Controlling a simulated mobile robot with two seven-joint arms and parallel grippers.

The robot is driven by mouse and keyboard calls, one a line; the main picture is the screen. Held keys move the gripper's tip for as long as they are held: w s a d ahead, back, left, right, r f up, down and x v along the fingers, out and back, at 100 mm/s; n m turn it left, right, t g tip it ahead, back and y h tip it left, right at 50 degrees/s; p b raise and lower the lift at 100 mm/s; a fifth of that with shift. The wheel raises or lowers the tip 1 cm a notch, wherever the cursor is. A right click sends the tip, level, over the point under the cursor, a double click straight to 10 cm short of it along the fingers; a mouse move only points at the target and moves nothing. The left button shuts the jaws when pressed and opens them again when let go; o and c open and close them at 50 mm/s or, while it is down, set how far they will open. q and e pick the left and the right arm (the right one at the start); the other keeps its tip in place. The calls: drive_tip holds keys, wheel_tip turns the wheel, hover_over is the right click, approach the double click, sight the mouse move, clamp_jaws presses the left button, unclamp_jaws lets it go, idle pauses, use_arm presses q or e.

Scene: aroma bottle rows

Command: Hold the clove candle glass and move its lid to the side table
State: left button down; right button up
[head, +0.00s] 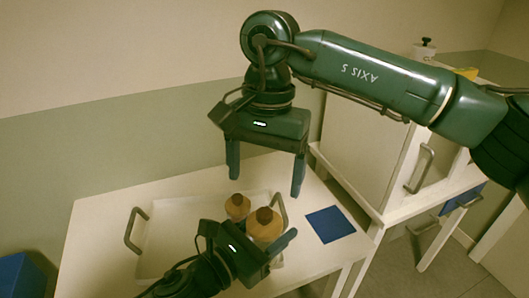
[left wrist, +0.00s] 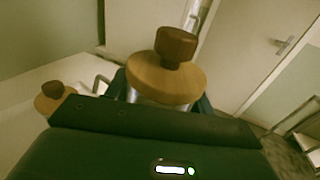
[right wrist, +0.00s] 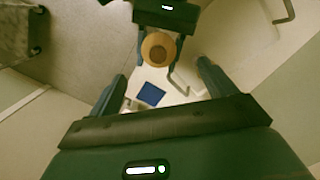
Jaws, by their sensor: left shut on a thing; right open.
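A candle glass with a round wooden lid (head: 264,226) and dark knob is in my left gripper (head: 248,236). The left wrist view shows the lid (left wrist: 160,82) seated on the glass (left wrist: 148,98), with the fingers around the glass below it. The label is not readable. My right gripper (head: 265,182) is open and empty above the glass, fingers pointing down. In the right wrist view the lid (right wrist: 158,50) lies beyond the open fingers, apart from them. A second lidded glass (head: 237,206) stands just behind; its lid also shows in the left wrist view (left wrist: 58,98).
A white tray (head: 165,228) with grey handles lies on the white table (head: 95,225). A flat blue square (head: 330,224) lies on the bare right part of the table. A white cabinet (head: 352,150) stands to the right. A blue box (head: 22,276) is at lower left.

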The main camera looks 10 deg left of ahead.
sight(261, 212)
drive_tip(key=f, duration=0.5)
drive_tip(key=s+f, duration=0.1)
drive_tip(key=f, duration=0.2)
drive_tip(key=shift+a+f, duration=0.15)
drive_tip(key=shift+f, duration=0.1)
drive_tip(key=shift+c, duration=0.3)
drive_tip(key=c, duration=1.1)
drive_tip(key=shift+r, duration=0.25)
drive_tip(key=shift+r, duration=0.85)
drive_tip(key=shift+r, duration=0.15)
